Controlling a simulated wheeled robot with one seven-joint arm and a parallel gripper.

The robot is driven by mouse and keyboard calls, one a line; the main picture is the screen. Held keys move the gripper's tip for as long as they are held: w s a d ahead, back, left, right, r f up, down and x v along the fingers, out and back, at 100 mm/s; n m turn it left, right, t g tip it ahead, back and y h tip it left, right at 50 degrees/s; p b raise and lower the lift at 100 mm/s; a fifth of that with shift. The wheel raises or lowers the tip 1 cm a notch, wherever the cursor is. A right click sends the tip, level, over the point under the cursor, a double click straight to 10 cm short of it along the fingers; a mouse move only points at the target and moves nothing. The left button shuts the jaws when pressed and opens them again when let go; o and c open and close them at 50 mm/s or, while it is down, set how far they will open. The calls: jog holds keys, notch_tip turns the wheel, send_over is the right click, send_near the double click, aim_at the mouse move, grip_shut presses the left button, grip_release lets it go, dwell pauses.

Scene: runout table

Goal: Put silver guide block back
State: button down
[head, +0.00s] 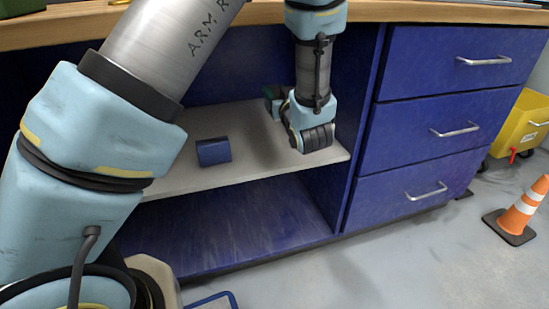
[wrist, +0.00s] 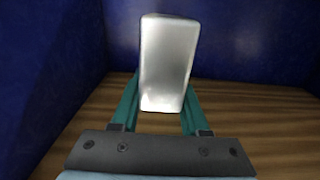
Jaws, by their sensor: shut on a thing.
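In the wrist view the silver guide block (wrist: 168,62) stands out ahead of my gripper (wrist: 160,103), a pale metal block with rounded edges. The two teal fingers are shut on its lower part, one on each side, and it looks slightly tilted. In the head view my gripper (head: 273,94) is inside the open bay of the blue bench, over the pale shelf (head: 180,180) toward its right back. My wrist hides most of it there, and the silver guide block does not show.
A small blue block (head: 213,151) sits on the shelf, left of my wrist. The bay's right wall (head: 355,110) is close to my arm, and the wooden bench top (head: 400,12) is above. Drawers (head: 440,130) are to the right, with an orange cone (head: 522,212) on the floor.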

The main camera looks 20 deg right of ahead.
notch_tip(320, 180, down, 2)
jog(key=shift+b, duration=0.55)
notch_tip(320, 180, down, 10)
jog(key=b, duration=0.3)
jog(key=shift+c, duration=2)
grip_release()
jog(key=shift+f, duration=0.1)
jog(key=shift+s, duration=0.15)
jog(key=s+a+p, duration=0.1)
jog(key=s, duration=1)
jog(key=shift+s+a+p, duration=0.25)
jog(key=shift+s+p, duration=0.05)
jog(key=shift+p, duration=0.1)
